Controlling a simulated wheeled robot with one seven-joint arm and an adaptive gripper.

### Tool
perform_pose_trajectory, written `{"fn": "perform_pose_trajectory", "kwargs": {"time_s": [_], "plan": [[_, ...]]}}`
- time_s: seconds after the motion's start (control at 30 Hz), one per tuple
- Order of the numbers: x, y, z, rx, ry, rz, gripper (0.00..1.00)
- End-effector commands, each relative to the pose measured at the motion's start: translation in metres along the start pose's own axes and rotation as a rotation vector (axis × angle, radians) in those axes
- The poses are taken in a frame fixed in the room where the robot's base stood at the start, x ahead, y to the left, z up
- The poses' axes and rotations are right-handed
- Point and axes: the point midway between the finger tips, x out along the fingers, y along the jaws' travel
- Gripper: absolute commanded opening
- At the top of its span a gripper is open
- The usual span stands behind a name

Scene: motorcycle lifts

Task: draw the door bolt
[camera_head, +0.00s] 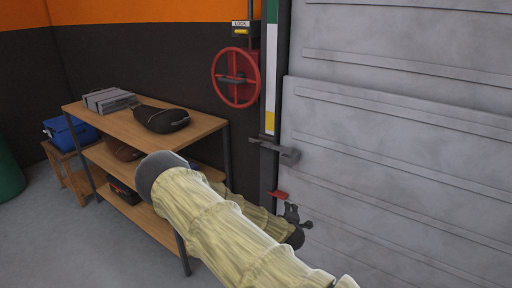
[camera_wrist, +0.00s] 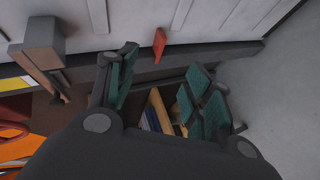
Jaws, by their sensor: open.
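The grey roller door (camera_head: 400,150) fills the right of the head view. A grey metal bar with a block end (camera_head: 275,148), which looks like the door bolt, crosses the dark door post; its block (camera_wrist: 40,42) is at upper left in the wrist view. A red tab (camera_head: 278,196) sits lower on the post and shows in the wrist view (camera_wrist: 159,44). My gripper (camera_head: 298,218) is open beside the post, below the bar and close to the red tab. In the wrist view the space between its green-padded fingers (camera_wrist: 160,92) holds nothing. My forearm hides the lower post.
A wooden shelf unit (camera_head: 205,125) with a dark bag (camera_head: 162,116) and grey cases (camera_head: 108,100) stands left of the door. A red handwheel (camera_head: 253,78) and a LOCK box (camera_head: 244,30) are on the wall above. Floor (camera_head: 50,240) is free at lower left.

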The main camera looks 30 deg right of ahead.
Motion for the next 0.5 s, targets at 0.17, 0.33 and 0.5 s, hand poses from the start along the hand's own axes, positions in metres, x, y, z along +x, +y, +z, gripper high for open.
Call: {"fn": "perform_pose_trajectory", "kwargs": {"time_s": [0.17, 0.33, 0.5], "plan": [[0.036, 0.109, -0.093, -0.178, 0.181, 0.221, 0.51], [0.040, 0.165, -0.152, -0.275, 0.278, 0.343, 0.51], [0.042, 0.184, -0.174, -0.308, 0.311, 0.383, 0.51]]}}
